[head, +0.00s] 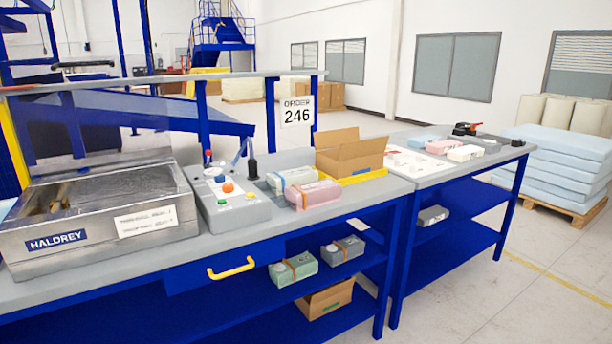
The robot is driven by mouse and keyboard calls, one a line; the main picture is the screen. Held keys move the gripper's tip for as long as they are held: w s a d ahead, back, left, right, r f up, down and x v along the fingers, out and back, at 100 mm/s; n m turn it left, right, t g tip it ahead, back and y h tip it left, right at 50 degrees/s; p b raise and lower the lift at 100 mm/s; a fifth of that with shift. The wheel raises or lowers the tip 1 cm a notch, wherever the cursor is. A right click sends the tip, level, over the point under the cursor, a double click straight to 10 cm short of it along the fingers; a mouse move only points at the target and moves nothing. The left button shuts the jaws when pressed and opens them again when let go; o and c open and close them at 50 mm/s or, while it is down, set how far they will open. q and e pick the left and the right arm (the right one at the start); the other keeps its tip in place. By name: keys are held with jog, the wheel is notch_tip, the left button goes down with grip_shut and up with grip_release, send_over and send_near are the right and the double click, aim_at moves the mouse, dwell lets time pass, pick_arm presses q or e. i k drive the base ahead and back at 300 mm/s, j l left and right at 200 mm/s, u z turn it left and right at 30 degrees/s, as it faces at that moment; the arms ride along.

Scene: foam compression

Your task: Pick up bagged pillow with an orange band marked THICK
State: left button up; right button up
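Several bagged, pillow-like packs are in the head view. A pink pack (318,194) with an orange band near its left end lies on the bench between the control box and the open carton. On the shelf below are a green pack (303,265) with an orange band and a grey pack (352,247) with an orange band. Any marking on the bands is too small to read, so I cannot tell which says THICK. Neither of my grippers is in view.
A metal HALDREY machine (100,222) and a grey control box (236,212) fill the bench's left side. An open cardboard carton (352,156) stands behind the packs. More packs (465,153) lie on the right table. A carton (325,300) sits on the lower shelf.

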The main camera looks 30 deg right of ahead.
aim_at(301, 198)
jog(key=i+l+z, duration=0.2)
jog(key=i+l, duration=0.6)
jog(key=i+l+z, duration=0.25)
jog(key=i+l, duration=0.5)
jog(key=i, duration=0.05)
